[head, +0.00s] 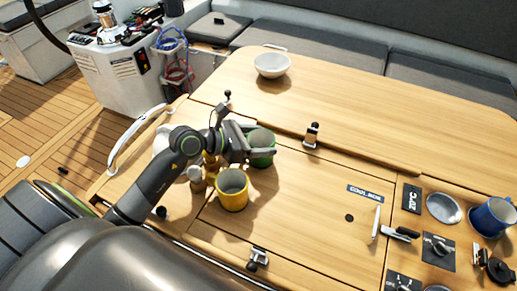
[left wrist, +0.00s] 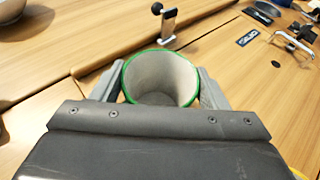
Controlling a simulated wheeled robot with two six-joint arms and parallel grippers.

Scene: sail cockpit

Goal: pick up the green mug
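The green mug (head: 262,146) stands upright on the wooden table, left of its middle. In the left wrist view the mug (left wrist: 160,78) shows its green rim and pale, empty inside. My left gripper (head: 262,143) reaches in from the left with one finger on each side of the mug. In the left wrist view the gripper's fingers (left wrist: 160,85) flank the mug closely. A narrow strip of wood shows by the left finger, so they look open around it. The mug's lower part is partly hidden by the near finger. My right gripper is not in view.
A yellow mug (head: 232,190) stands just in front of the green one. Small bottles (head: 197,180) and a white item (head: 162,138) are beside my left arm. A white bowl (head: 272,65) is at the back, a blue mug (head: 491,217) at far right. The table centre is clear.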

